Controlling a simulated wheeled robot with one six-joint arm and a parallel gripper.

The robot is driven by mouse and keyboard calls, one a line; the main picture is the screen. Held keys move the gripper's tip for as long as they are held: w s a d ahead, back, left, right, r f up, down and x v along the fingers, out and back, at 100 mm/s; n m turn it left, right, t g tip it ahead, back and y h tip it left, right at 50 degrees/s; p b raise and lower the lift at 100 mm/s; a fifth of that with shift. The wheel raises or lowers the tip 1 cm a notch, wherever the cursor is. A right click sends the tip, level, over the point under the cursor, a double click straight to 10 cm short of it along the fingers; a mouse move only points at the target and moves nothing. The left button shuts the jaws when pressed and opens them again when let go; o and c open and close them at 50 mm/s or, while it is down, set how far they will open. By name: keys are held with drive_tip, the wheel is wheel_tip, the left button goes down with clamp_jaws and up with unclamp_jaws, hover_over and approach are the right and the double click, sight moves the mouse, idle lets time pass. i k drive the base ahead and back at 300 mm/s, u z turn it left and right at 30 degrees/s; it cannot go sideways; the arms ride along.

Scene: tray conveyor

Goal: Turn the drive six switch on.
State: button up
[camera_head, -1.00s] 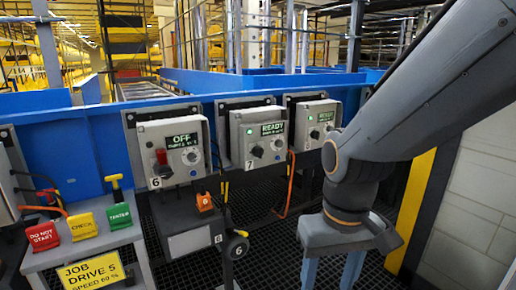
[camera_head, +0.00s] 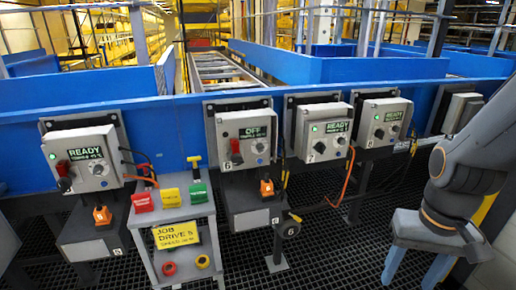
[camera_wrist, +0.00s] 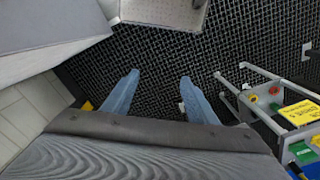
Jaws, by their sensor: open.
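The drive six box (camera_head: 243,122) is a grey panel marked 6 on the blue conveyor side, near the middle of the head view. Its display reads OFF. Its red-handled switch (camera_head: 236,149) is on the left of its face, beside a round knob (camera_head: 260,147). My gripper (camera_head: 411,268) is at the lower right of the head view, well apart from the box and pointing down. In the wrist view my gripper (camera_wrist: 160,96) shows two blue fingers spread apart with only dark floor grating between them.
Boxes with READY displays flank drive six: one at left (camera_head: 80,150), and boxes 7 (camera_head: 323,130) and 8 (camera_head: 384,120) at right. A grey cart (camera_head: 186,212) with red, yellow and green tags and a "JOB DRIVE 5" sign (camera_head: 176,236) stands left of drive six. Grating floor is open in front.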

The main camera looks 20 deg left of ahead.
sight(237, 160)
drive_tip(key=u, duration=0.65)
drive_tip(key=k, duration=0.25)
drive_tip(key=u, duration=0.6)
drive_tip(key=i, duration=0.3)
drive_tip(key=z, duration=0.2)
